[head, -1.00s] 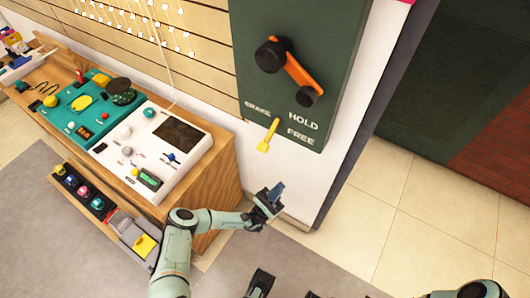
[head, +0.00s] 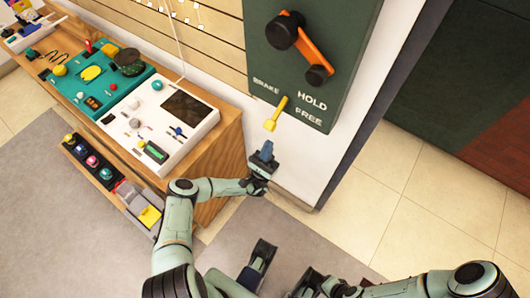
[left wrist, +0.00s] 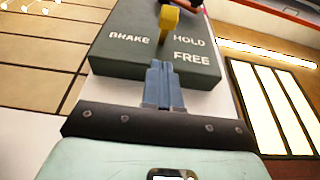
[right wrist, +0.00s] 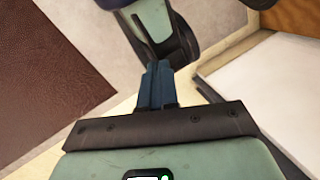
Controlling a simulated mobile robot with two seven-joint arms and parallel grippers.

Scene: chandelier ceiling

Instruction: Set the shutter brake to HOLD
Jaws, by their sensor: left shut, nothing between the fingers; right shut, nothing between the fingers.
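The brake lever (head: 277,113) is a yellow handle on the dark green panel (head: 352,40), between the BRAKE lettering and the HOLD and FREE labels. Its free end points down and slightly left, level with FREE, the lower label. My left gripper (head: 265,152) is shut and empty, just below the lever's end with a small gap. In the left wrist view the lever (left wrist: 168,20) stands above the blue fingers (left wrist: 160,68), apart from them. My right gripper (right wrist: 157,68) is shut and empty, low and away from the panel; its fingers are not clear in the head view.
A black and orange crank (head: 301,47) sits above the lever on the same panel. A wooden bench (head: 205,165) with a white console (head: 160,122) and a teal console (head: 100,80) stands at left. Tiled floor (head: 420,200) is clear at right.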

